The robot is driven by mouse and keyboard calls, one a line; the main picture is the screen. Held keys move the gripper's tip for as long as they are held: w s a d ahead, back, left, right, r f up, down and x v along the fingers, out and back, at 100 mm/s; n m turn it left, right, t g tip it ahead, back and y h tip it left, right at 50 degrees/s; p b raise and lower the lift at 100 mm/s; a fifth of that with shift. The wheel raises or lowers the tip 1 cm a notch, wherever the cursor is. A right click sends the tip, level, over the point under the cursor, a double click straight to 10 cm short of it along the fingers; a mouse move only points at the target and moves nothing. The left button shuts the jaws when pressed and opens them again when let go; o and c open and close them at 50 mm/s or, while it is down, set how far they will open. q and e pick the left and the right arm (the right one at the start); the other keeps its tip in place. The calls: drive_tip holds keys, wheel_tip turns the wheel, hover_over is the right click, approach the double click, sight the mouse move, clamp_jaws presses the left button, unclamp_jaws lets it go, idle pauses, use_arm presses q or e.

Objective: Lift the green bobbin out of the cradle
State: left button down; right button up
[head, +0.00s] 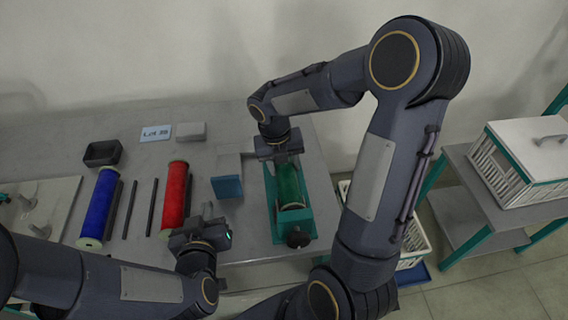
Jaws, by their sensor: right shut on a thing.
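The green bobbin (289,186) lies lengthwise in the teal cradle (309,214), which has a dark round knob at its front end. My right gripper (279,152) reaches down from above at the far end of the bobbin and is shut on it. Its fingertips are partly hidden by the gripper body. The bobbin still appears to be within the cradle; any gap beneath it cannot be seen. My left gripper (208,228) hovers near the front of the table, just right of the red bobbin's near end. Its jaw opening is not clear.
A red bobbin (175,195) and a blue bobbin (98,207) lie to the left, with dark rods between. A blue block (227,187) stands left of the cradle. A dark tray (103,153) sits further back. A shelf with a white basket (515,165) stands at right.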

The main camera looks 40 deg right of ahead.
sight(226, 185)
use_arm(q)
drive_tip(key=s+d+f+m, duration=0.1)
drive_tip(key=s, duration=0.1)
drive_tip(key=s+d+f+m+t, duration=0.1)
drive_tip(key=f, duration=0.1)
drive_tip(key=shift+s+d+t, duration=0.3)
drive_tip(key=shift+s, duration=0.05)
drive_tip(key=shift+r+x, duration=0.25)
drive_tip(key=shift+x, duration=0.85)
drive_tip(key=shift+r+x, duration=0.25)
drive_tip(key=shift+x, duration=0.85)
drive_tip(key=shift+r+x, duration=0.25)
drive_tip(key=shift+x, duration=0.8)
drive_tip(key=shift+w+d, duration=0.15)
drive_tip(key=shift+w, duration=0.05)
drive_tip(key=shift+r+x, duration=0.15)
drive_tip(key=shift+x, duration=0.6)
drive_tip(key=shift+r+x, duration=0.2)
drive_tip(key=shift+x, duration=0.55)
drive_tip(key=shift+w+d+f, duration=0.1)
use_arm(e)
drive_tip(key=shift+c, duration=0.5)
drive_tip(key=shift+w+d, duration=0.15)
drive_tip(key=shift+w, duration=0.1)
drive_tip(key=shift+r, duration=5.05)
